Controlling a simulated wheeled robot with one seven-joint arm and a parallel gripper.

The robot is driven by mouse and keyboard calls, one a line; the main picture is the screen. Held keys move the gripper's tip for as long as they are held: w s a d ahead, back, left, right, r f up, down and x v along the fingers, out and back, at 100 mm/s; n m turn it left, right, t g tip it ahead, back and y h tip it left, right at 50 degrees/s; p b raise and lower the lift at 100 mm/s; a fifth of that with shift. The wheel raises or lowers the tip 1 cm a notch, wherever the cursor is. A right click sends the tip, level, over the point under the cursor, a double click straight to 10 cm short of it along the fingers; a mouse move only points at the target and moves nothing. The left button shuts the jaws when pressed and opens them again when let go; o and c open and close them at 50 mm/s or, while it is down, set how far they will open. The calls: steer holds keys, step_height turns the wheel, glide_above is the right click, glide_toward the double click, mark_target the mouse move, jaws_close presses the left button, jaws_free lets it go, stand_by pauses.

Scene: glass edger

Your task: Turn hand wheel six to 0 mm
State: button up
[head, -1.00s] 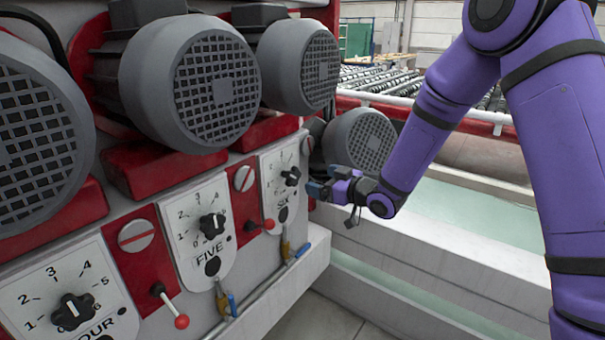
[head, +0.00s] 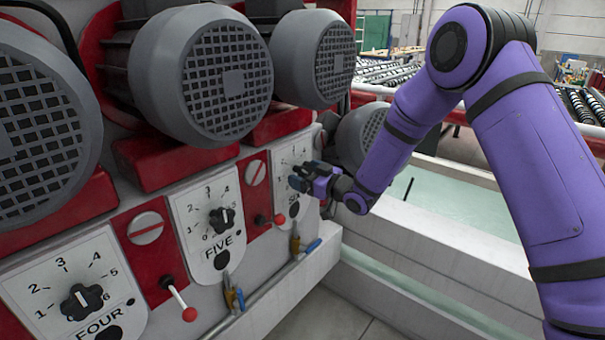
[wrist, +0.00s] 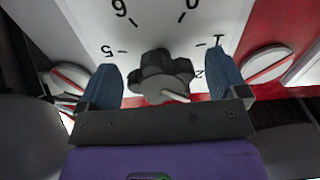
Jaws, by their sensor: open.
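Hand wheel six is a black lobed knob (wrist: 160,78) on a white dial plate (head: 284,160) marked SIX. In the wrist view, 0, 1, 2, 5 and 6 show upside down. The knob's white pointer line aims down and right, past the 2 and away from the 0 at the top; its exact reading cannot be told. My gripper (wrist: 165,82) is open, one blue finger on each side of the knob. Gaps show beside it; contact cannot be told. In the head view my gripper (head: 306,176) covers most of the knob.
Dial five (head: 221,220) and dial four (head: 80,301) stand to the left. A red-tipped lever (head: 270,220) and slotted discs lie beside dial six. Grey motors (head: 230,80) overhang the panel. A white ledge (head: 430,250) runs at the right.

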steer(key=shift+w+a, duration=0.4)
steer(key=shift+a, duration=0.2)
steer(key=c, duration=0.9)
steer(key=shift+c, duration=0.2)
steer(key=shift+n, duration=0.3)
